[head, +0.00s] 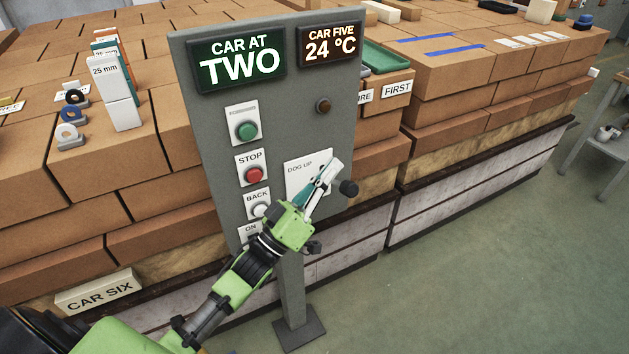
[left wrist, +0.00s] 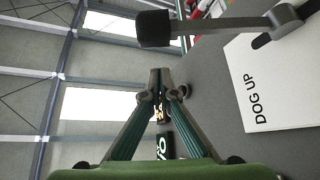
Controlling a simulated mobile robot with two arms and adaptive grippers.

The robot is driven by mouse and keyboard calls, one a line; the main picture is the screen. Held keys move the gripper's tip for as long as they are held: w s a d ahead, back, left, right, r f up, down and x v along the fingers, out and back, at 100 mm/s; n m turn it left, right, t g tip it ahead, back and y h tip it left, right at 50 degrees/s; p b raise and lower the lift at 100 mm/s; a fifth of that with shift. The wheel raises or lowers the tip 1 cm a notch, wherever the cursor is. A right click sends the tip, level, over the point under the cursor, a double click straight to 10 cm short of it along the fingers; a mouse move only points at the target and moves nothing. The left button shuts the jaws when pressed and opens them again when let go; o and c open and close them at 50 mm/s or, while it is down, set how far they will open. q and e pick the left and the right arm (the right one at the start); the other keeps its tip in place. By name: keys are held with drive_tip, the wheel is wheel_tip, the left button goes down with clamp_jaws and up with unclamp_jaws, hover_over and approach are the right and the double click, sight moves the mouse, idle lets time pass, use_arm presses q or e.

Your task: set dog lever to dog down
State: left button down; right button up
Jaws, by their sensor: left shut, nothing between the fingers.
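The dog lever has a black knob (head: 349,188) at the right edge of the grey control panel (head: 215,130). The gripper hides most of its arm in the head view. In the left wrist view, the grey lever arm (left wrist: 222,22) runs from a dark slot on the white plate (left wrist: 285,85) to the black knob (left wrist: 154,28). The plate reads "DOG UP"; its lower part is hidden in the head view (head: 295,168). My left gripper (head: 333,168) is shut and empty in front of the plate. Its fingertips (left wrist: 160,75) are apart from the knob in the wrist view. My right gripper is not in view.
The panel also carries a green button (head: 247,131), a red STOP button (head: 254,175) and a BACK button (head: 261,211) left of the plate. Brick stacks (head: 120,190) stand behind the panel. Open floor (head: 480,260) lies to the right.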

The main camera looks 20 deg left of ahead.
sight(338, 182)
use_arm(q)
drive_tip(key=shift+s+d+f, duration=0.1)
drive_tip(key=shift+d+f, duration=0.3)
drive_tip(key=shift+f, duration=0.45)
drive_tip(key=shift+s+d+f, duration=0.1)
drive_tip(key=shift+d+f, duration=0.3)
drive_tip(key=shift+f, duration=0.45)
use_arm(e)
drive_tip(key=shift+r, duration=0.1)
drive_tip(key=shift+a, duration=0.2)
